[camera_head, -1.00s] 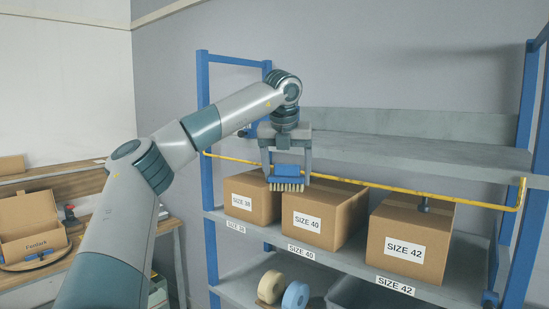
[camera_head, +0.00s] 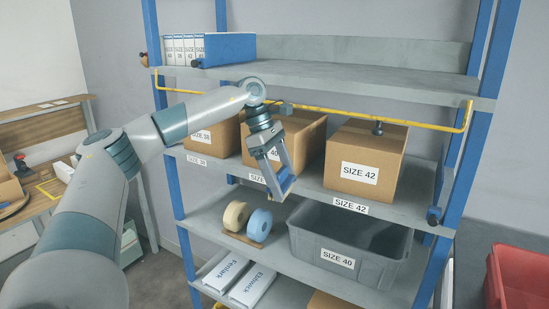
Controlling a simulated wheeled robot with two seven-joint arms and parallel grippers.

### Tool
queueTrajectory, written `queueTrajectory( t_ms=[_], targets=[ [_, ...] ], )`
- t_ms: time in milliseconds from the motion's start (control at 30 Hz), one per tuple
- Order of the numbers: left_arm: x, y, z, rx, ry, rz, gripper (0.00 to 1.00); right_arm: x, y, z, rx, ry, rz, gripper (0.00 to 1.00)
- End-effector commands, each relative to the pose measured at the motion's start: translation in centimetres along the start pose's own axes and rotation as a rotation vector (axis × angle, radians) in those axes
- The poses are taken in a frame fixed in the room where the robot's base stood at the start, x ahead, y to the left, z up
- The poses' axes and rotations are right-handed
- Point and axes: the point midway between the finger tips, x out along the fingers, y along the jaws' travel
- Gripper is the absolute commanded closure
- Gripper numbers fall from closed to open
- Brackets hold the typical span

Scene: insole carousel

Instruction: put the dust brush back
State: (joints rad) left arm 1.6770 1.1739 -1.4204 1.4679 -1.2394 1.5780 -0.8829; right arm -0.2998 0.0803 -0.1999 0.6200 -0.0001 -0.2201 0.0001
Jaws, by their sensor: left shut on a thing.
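The brush's bristles are mostly hidden from this angle. My left arm comes in from the lower left. My right gripper is not in view.
A yellow rail (camera_head: 340,114) runs across the rack front above the boxes. The SIZE 42 box (camera_head: 362,170) stands right of the gripper. Below are a grey SIZE 40 bin (camera_head: 330,255) and tape rolls (camera_head: 237,216). A red container (camera_head: 516,280) stands at lower right.

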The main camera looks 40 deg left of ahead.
Motion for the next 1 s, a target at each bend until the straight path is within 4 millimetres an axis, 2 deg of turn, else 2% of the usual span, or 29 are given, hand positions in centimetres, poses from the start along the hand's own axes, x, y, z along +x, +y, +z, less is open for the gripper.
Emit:
queueTrajectory(
  t_ms=[33, 400, 600, 867, 1000],
  targets=[
    [1.2, -0.5, 0.1, 0.082, 0.001, -0.041, 0.48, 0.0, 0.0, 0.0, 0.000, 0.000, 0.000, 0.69],
    [9.0, -5.1, 1.0, 0.807, 0.004, -0.343, 0.48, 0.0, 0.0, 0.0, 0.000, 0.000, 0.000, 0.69],
    [12.4, -8.0, 1.2, 1.162, 0.004, -0.489, 0.48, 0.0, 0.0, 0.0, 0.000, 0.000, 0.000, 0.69],
    [15.5, -11.0, 1.5, 1.503, 0.005, -0.626, 0.48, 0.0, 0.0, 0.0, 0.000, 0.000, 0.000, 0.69],
    [16.7, -11.2, 4.5, 1.547, 0.006, -0.642, 0.48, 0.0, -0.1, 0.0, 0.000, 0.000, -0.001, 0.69]
  ],
)
